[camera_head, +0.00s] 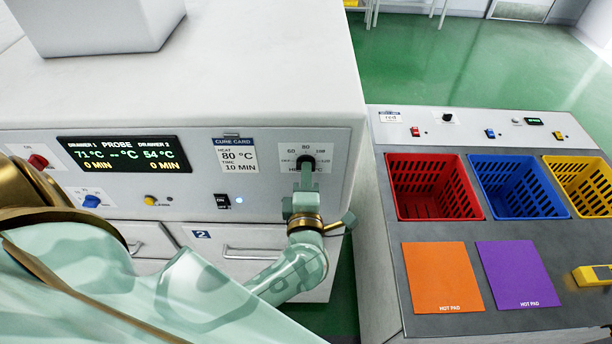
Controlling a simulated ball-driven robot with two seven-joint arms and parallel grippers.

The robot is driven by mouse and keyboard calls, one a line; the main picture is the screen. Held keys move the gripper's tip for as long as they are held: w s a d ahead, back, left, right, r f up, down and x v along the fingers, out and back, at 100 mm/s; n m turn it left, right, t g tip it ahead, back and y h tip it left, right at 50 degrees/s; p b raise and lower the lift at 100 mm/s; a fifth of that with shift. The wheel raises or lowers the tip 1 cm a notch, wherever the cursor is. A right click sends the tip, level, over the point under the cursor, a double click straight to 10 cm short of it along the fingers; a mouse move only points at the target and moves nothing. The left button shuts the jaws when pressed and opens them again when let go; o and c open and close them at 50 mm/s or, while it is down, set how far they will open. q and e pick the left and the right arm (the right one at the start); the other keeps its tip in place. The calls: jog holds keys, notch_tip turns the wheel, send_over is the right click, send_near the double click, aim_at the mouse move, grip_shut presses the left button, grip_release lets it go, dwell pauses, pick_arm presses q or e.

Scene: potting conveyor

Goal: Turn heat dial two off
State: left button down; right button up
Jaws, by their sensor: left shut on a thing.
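The heat dial on the right of the oven's front panel is a black knob (306,162) with a printed scale around it; 60 and 80 can be read, and the lower part is partly covered. My left gripper (306,176) reaches up to this dial from below and is shut on it. The dial's exact pointer position is hard to tell. A second dial, blue (91,201), sits on the left of the panel. The display (124,154) reads 71 °C for drawer 1 and 54 °C for drawer 2. My right gripper is not in view.
Below the panel is a drawer marked 2 (202,235). A cure card (237,155) and a black switch (222,201) sit left of the dial. On the right, a bench holds red (433,213), blue (519,212) and yellow bins (592,211) and two hot pads.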

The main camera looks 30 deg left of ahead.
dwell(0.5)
pick_arm(q)
jog(key=c, duration=1.4)
grip_release()
jog(key=shift+w+d, duration=0.1)
jog(key=shift+c, duration=0.2)
